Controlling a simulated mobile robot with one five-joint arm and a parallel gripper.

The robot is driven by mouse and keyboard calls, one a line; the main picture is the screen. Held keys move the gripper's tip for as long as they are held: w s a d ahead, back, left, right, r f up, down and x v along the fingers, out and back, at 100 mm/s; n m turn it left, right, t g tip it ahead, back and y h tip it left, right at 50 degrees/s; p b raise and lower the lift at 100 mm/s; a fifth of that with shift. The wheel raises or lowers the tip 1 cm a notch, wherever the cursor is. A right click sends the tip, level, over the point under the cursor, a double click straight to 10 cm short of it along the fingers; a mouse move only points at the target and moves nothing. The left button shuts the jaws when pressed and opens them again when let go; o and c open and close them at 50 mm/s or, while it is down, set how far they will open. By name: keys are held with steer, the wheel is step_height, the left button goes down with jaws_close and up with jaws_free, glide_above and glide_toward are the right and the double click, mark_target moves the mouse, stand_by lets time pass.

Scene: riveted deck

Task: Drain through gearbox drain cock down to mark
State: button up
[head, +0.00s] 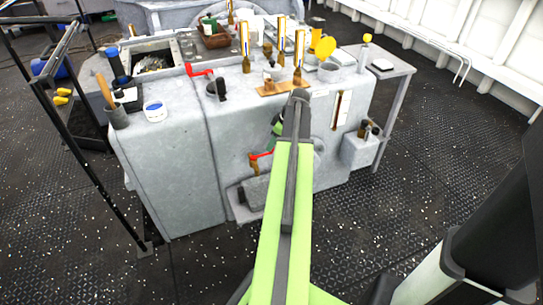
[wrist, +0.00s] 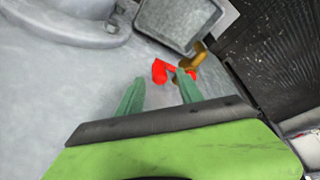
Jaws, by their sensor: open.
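The gearbox is a grey casing (head: 165,165). Low on its front is the drain cock, with a red lever (head: 262,154) and a brass body (head: 254,167). In the wrist view the red lever (wrist: 160,71) lies just beyond my fingertips, beside the brass body (wrist: 196,53). My gripper (wrist: 159,77) is open and empty, and its right fingertip overlaps part of the lever in the picture. I cannot tell whether they touch. In the head view my arm hides most of the gripper. A brass-framed gauge (head: 341,108) is on the casing's right front; its level is too small to read.
A grey tray (wrist: 178,20) is by the cock. Another red lever (head: 199,70) is on the upper casing. Bottles and tools crowd the top. A small box (head: 360,150) with bottles hangs at right. Black railing (head: 92,160) stands left. The deck (head: 440,150) at right is clear.

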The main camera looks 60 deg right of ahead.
steer(key=b+x, duration=0.1)
steer(key=x, duration=0.1)
steer(key=shift+w+f, duration=0.2)
steer(key=shift+f, duration=0.15)
steer(key=shift+r, duration=0.1)
jaws_close()
stand_by(1.0)
